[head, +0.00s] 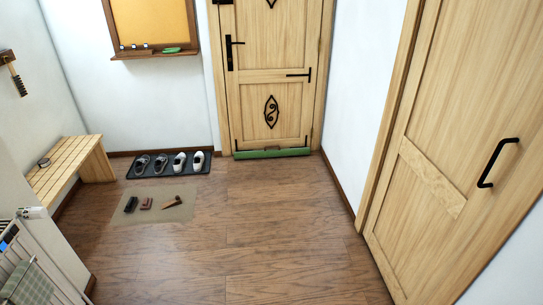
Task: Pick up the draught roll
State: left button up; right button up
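The draught roll (272,153) looks like a long green roll. It lies on the floor along the foot of the far wooden door (275,80), spanning about the door's width. Neither of my grippers shows in the head view.
A dark tray (170,172) with several shoes stands by the back wall. A beige mat (125,214) with small dark objects and a wooden-handled item lies in front. A slatted bench (62,160) is at left; a white rack with a cloth (30,286) is nearer. The middle floor is clear.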

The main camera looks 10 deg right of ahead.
aim_at(252, 154)
jog(key=i+z, duration=0.15)
jog(key=i, duration=1.7)
